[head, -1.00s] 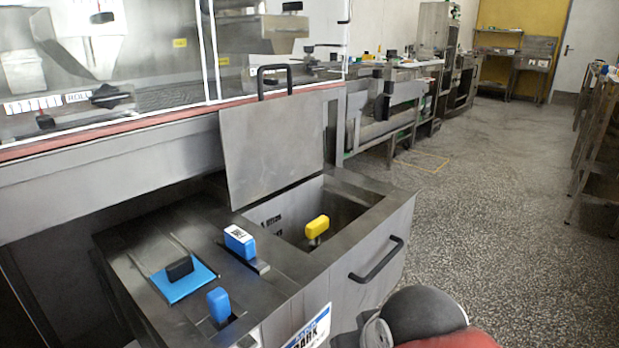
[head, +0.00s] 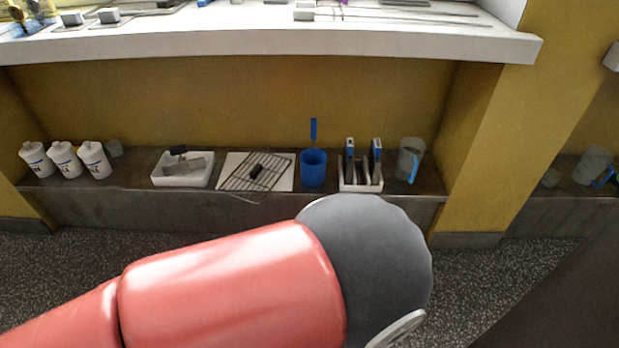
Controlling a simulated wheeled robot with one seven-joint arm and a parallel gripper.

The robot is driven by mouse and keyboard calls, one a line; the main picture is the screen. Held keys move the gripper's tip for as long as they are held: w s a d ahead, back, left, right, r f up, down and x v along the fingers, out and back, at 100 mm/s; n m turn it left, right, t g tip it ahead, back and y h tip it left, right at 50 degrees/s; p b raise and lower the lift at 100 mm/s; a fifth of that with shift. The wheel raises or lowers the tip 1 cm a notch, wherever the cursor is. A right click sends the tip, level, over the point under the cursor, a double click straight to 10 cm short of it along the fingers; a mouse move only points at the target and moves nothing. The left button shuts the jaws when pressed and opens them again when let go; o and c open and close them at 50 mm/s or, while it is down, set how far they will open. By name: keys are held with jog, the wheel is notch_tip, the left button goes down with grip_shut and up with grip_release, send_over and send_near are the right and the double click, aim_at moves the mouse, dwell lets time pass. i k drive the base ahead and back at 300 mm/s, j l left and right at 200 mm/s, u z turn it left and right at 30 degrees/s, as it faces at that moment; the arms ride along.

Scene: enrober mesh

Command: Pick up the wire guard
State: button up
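A wire rack with a black block at its middle, which looks like the wire guard (head: 240,177), lies on a white board (head: 284,184) on the low shelf. It lies at a slant, and its front corner sticks out past the shelf's front edge. My red and dark grey arm fills the lower middle of the view, in front of and below the shelf.
The low shelf (head: 120,190) also holds white bottles (head: 64,160), a white tray (head: 183,181), a blue jug (head: 313,169), a rack of blue-handled tools (head: 361,185) and a clear jug (head: 411,158). A white worktop (head: 400,42) overhangs it. A yellow pillar (head: 490,160) stands right.

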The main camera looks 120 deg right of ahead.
aim_at(253, 173)
jog(key=z, duration=3.7)
jog(key=i+j+z, duration=0.15)
jog(key=z, duration=0.3)
jog(key=i+j+z, duration=0.25)
jog(key=z, duration=0.15)
jog(key=i+j+z, duration=0.25)
jog(key=z, duration=0.2)
